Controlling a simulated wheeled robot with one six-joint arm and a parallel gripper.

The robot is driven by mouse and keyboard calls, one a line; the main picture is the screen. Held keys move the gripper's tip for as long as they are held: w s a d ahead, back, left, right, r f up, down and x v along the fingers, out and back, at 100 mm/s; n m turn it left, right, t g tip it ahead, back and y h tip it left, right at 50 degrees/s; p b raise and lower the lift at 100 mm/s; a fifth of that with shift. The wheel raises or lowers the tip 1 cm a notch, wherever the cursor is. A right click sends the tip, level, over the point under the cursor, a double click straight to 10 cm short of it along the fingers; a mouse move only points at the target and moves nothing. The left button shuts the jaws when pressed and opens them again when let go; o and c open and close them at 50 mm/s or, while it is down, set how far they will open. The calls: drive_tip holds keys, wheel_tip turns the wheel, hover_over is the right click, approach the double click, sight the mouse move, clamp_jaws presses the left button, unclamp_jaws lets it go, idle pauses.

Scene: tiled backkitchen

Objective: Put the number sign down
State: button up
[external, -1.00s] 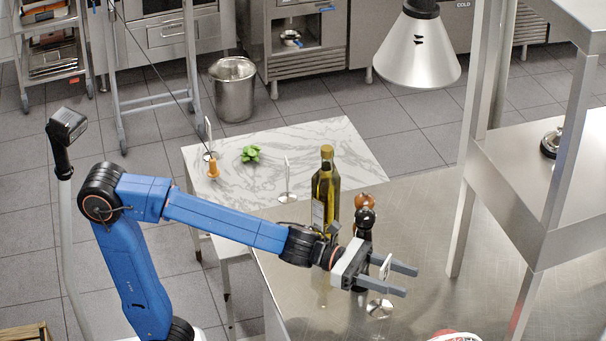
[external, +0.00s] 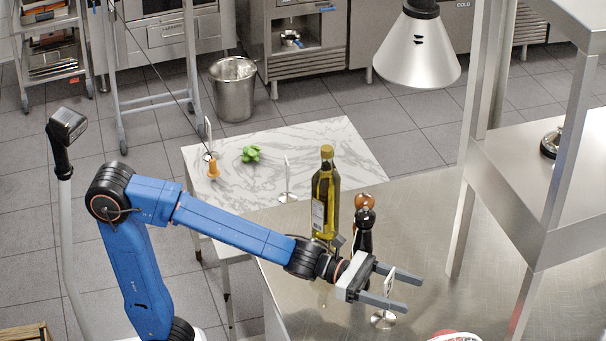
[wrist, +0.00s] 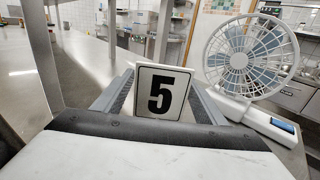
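The number sign (external: 389,283) is a small white plate on a thin stem with a round metal foot, over the steel counter (external: 430,225). In the wrist view the number sign (wrist: 161,92) faces me with a black 5, upright and roughly level.
A red-and-white thing (external: 456,337) is at the bottom edge. A fan (wrist: 250,58) shows in the wrist view. Counter to the right is clear up to the shelf post (external: 462,225).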

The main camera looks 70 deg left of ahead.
drive_tip(key=shift+r, duration=0.15)
drive_tip(key=shift+s+a, duration=0.2)
drive_tip(key=v, duration=1)
drive_tip(key=shift+s+a, duration=0.15)
drive_tip(key=shift+s, duration=0.05)
drive_tip(key=shift+o, duration=0.5)
drive_tip(key=shift+s+a, duration=0.35)
approach(388, 287)
drive_tip(key=x, duration=0.6)
drive_tip(key=f+x, duration=0.1)
drive_tip(key=x, duration=0.2)
drive_tip(key=shift+w+a+f, duration=0.1)
drive_tip(key=shift+w, duration=0.55)
